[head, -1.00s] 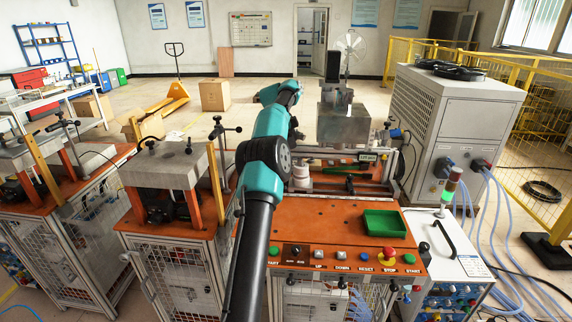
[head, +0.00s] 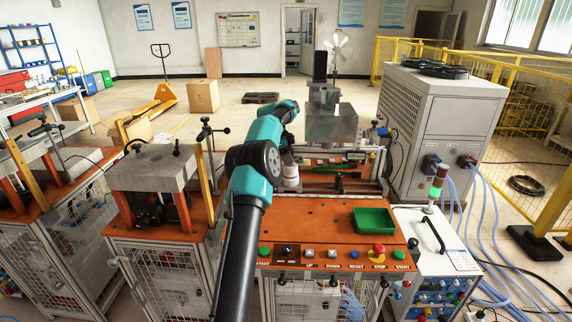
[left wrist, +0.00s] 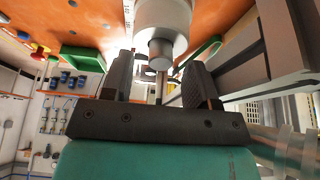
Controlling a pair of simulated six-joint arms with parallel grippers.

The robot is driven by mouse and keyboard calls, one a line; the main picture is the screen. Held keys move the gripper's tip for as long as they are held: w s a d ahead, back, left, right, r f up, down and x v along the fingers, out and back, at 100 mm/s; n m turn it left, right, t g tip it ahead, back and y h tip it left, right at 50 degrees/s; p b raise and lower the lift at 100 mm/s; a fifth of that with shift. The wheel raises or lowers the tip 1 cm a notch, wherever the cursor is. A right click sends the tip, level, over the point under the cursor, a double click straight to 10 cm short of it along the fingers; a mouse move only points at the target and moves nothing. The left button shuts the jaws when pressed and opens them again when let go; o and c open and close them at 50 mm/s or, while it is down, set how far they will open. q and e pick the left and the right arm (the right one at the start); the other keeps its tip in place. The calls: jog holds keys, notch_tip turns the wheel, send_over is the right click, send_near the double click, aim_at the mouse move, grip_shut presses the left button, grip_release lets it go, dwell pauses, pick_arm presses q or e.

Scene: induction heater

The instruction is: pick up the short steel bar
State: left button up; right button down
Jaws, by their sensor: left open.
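My left gripper (left wrist: 160,84) is open in the left wrist view, with its two dark fingers apart. A thin upright steel-coloured piece (left wrist: 158,88) shows between the fingers; I cannot tell for sure that it is the short steel bar, nor whether a finger touches it. A pale cylinder with a narrower steel end (left wrist: 160,52) is just beyond the fingers. In the head view my teal left arm hides the gripper's fingers and most of what is at them; a white cylinder (head: 290,178) shows beside the arm. The right gripper is in neither view.
A green tray (head: 375,220) lies on the orange bench top (head: 325,222), above a row of buttons. A metal box (head: 332,124) on the heater rig stands behind. A grey cabinet (head: 440,120) stands at the right. The bench top around the tray is clear.

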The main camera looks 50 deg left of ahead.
pick_arm(q)
jog(key=shift+w+d+f, duration=0.1)
jog(key=shift+f, duration=0.35)
grip_shut()
dwell(0.5)
